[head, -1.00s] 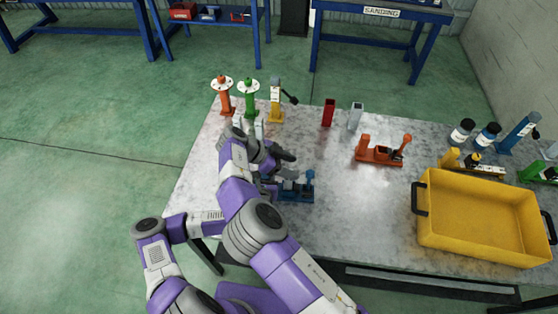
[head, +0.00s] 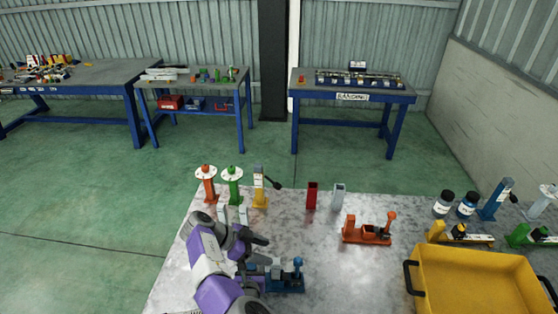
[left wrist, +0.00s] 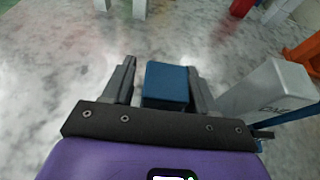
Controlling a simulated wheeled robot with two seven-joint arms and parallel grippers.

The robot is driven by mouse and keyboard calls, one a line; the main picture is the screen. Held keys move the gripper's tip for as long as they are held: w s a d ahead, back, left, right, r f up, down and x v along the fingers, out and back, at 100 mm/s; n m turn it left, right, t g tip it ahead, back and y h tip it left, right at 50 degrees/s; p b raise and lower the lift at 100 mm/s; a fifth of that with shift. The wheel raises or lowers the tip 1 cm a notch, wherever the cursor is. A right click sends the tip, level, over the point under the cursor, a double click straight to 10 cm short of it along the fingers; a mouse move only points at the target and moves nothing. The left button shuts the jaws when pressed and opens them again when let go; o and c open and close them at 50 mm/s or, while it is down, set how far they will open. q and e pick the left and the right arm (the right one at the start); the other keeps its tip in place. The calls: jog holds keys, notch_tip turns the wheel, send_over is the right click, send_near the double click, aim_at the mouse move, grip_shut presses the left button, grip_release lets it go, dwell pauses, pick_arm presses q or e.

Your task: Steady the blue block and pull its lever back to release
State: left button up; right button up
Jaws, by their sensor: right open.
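The blue block (head: 286,287) lies on the near part of the metal table, with a grey piece on it and its blue lever (head: 298,263) standing at its right end.
A tilted grey-white piece with lettering (left wrist: 266,92) is close right of the left fingers. An orange lever unit (head: 367,234) and a yellow crate (head: 478,284) are to the right. Red (head: 312,196) and grey (head: 338,197) blocks and several coloured stands are behind. Bare table lies between.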

pick_arm(q)
jog(key=o, duration=0.3)
jog(key=shift+s, duration=0.1)
jog(key=p+v, duration=0.2)
jog(key=v, duration=0.3)
jog(key=shift+p, duration=0.3)
jog(key=p+v, duration=0.1)
jog(key=v, duration=0.1)
jog(key=shift+s+d+r, duration=0.1)
jog(key=shift+s+r, duration=0.1)
jog(key=shift+s, duration=0.15)
jog(key=o, duration=0.4)
jog(key=shift+o, duration=0.2)
